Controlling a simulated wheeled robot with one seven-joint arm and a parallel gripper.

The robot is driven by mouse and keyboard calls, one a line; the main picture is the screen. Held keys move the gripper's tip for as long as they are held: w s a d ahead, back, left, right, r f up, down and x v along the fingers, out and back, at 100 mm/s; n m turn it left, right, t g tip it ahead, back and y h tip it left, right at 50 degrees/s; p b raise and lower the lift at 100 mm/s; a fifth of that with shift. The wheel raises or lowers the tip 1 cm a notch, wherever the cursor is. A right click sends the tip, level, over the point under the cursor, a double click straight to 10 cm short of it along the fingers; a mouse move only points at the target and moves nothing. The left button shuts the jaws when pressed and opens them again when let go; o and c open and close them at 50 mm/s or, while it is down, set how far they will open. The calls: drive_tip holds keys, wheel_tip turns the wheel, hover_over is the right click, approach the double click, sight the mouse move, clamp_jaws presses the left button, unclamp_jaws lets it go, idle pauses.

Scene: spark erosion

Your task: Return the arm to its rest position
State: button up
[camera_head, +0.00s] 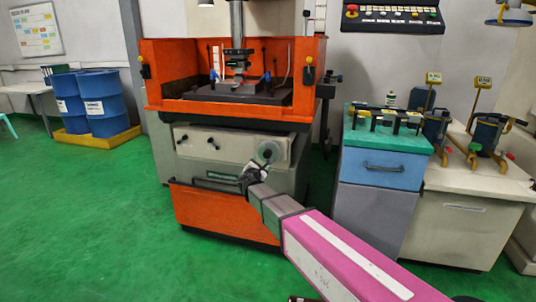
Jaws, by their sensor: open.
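My arm, with a pink link, reaches in from the lower right of the head view. My gripper (250,177) is at its far end, in front of the spark erosion machine (222,213).
The machine's orange tank (170,104) stands above the panel. To the right are a blue-grey cabinet (377,203) with a green top and a pale bench (462,181) with fixtures. Blue drums (104,103) stand on a yellow tray at left. Green floor (90,215) is clear at left.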

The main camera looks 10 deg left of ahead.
drive_tip(key=shift+s, duration=0.25)
drive_tip(key=s+d+f+m+g+h, duration=0.25)
drive_tip(key=d+f+m, duration=0.2)
drive_tip(key=d, duration=0.55)
drive_tip(key=s+d+f+m+g+h, duration=0.1)
drive_tip(key=d+f+m+g, duration=0.4)
drive_tip(key=d, duration=0.6)
drive_tip(key=s+d+f+m+g+h, duration=0.2)
drive_tip(key=d+m, duration=0.4)
drive_tip(key=d, duration=0.4)
drive_tip(key=s+d+f+m+g+y, duration=0.3)
drive_tip(key=s+d+m, duration=0.3)
drive_tip(key=s, duration=0.3)
drive_tip(key=s+d+f+m+g+y, duration=0.3)
drive_tip(key=s+d+f+m+g, duration=0.1)
drive_tip(key=s, duration=0.6)
drive_tip(key=d+m+g, duration=0.1)
drive_tip(key=d+m, duration=0.1)
drive_tip(key=d, duration=0.1)
drive_tip(key=shift+d+y, duration=0.2)
drive_tip(key=shift+y, duration=0.15)
